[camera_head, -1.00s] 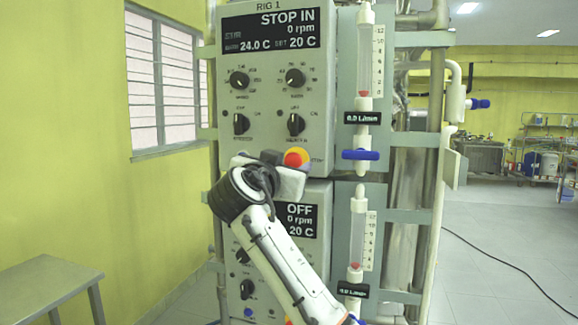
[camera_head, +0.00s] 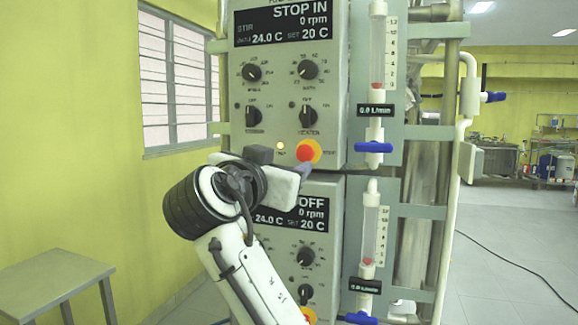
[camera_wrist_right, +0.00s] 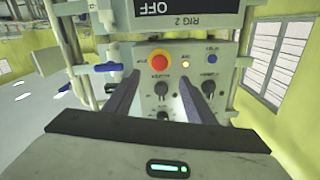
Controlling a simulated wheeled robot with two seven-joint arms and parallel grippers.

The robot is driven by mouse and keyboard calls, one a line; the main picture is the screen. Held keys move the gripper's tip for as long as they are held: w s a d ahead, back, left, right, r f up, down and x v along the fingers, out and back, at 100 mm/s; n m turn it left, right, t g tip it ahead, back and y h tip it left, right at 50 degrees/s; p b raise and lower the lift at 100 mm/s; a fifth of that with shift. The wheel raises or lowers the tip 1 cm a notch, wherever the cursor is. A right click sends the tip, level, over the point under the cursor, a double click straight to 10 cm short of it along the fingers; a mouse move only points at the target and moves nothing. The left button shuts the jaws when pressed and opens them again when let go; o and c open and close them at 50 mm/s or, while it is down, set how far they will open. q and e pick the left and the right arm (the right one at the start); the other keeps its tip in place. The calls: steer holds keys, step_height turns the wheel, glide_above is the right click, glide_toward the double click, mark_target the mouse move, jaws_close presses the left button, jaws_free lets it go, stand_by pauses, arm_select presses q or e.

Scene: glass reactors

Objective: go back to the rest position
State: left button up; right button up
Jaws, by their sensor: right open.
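My right gripper (camera_head: 282,162) is open and empty, in front of the lower edge of the upper control box (camera_head: 290,85). Its fingers (camera_wrist_right: 156,92) point at the box's lower row in the wrist view, apart from it. The red stop button on its yellow base (camera_head: 309,152) is just above and right of the gripper; it also shows between the fingers in the wrist view (camera_wrist_right: 159,62), which is upside down. A lit amber lamp (camera_head: 281,146) is beside it. A blue button (camera_wrist_right: 211,59) shows only in the wrist view. My left gripper is not in view.
The lower control box (camera_head: 320,246) reads OFF and is partly behind my arm. Flowmeters with blue valves (camera_head: 374,147) stand right of the boxes. A grey table (camera_head: 45,280) is at lower left. Open floor (camera_head: 520,250) lies to the right.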

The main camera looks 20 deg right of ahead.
steer(key=s+d+f+n+g+y, duration=0.2)
steer(key=s+f, duration=0.1)
steer(key=f, duration=0.9)
steer(key=s+d+f+n+g+y, duration=0.1)
steer(key=s+d+f+g+y, duration=0.1)
steer(key=f, duration=1)
steer(key=s+d+f+n+g+y, duration=0.1)
steer(key=s+d+f+n+y, duration=0.15)
steer(key=f, duration=0.95)
steer(key=s+d+f+n+g+y, duration=0.1)
steer(key=s+f+n+g+y, duration=0.15)
steer(key=s+f, duration=1.05)
steer(key=s+f+n+g+y, duration=0.1)
steer(key=s+f+n+g, duration=0.1)
steer(key=s, duration=0.7)
steer(key=s+f+n+g, duration=0.1)
steer(key=s+f+g, duration=0.15)
steer(key=s, duration=0.75)
steer(key=w+a+f+t+y, duration=0.1)
steer(key=w+a+f+t, duration=0.1)
steer(key=f, duration=0.3)
steer(key=w+a+f+t+y, duration=0.1)
steer(key=w+a+f+t, duration=0.2)
steer(key=f, duration=0.3)
steer(key=shift+w+a+f+t+y, duration=0.15)
steer(key=shift+a+t+y, duration=0.15)
steer(key=shift+a, duration=0.1)
